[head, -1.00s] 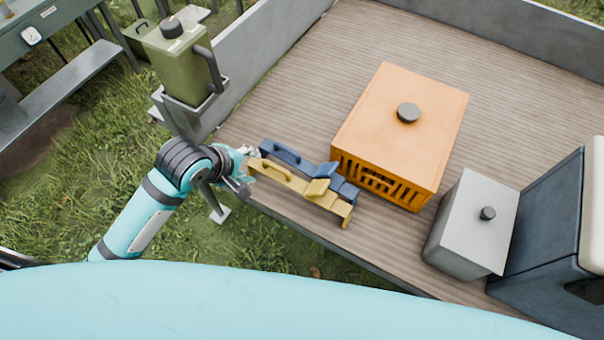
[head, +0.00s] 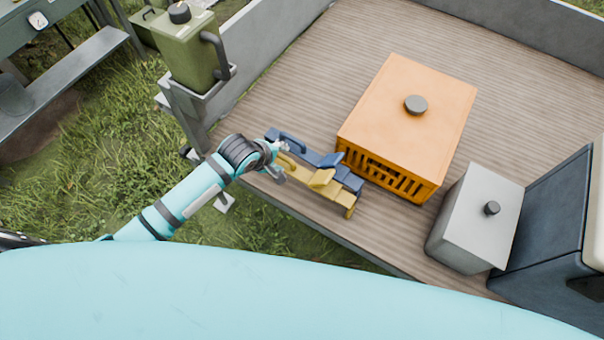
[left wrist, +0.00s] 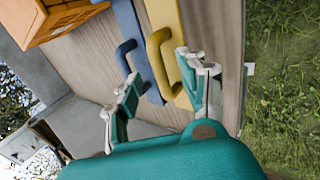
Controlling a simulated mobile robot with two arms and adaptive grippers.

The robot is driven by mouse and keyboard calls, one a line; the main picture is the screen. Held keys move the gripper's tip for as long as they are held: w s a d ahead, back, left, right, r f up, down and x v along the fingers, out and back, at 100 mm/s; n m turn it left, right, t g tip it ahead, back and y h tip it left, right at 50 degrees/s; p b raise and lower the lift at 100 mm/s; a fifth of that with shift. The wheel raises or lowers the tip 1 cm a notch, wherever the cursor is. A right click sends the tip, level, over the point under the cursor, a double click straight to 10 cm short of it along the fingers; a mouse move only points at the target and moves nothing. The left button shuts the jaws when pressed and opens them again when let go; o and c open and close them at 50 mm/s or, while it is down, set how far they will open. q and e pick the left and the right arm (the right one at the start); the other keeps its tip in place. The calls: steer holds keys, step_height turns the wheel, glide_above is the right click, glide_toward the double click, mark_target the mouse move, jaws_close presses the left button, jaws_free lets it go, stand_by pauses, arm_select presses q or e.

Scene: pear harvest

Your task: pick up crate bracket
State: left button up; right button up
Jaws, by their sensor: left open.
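A yellow bracket (head: 325,189) and a blue bracket (head: 349,179) lie side by side on the wooden truck bed, each with a raised handle; which one is the crate bracket I cannot tell. My left gripper (head: 280,151) is at their handle ends and partly covers the yellow handle. In the left wrist view my left gripper (left wrist: 160,68) is open, its fingers spread on either side of the yellow handle (left wrist: 157,50). The blue handle (left wrist: 122,54) is near the left finger. Contact cannot be told. My right gripper is not in view.
An orange crate (head: 420,100) stands just right of the brackets, with a grey box (head: 478,215) and a dark box (head: 545,220) further right. A green canister (head: 188,55) sits in a holder at the bed's left wall. The bed behind the crate is clear.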

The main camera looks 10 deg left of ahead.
arm_select(q)
steer(key=x, duration=0.2)
steer(key=shift+w+d+f, duration=0.1)
steer(key=shift+f, duration=0.1)
jaws_close()
steer(key=shift+r, duration=0.1)
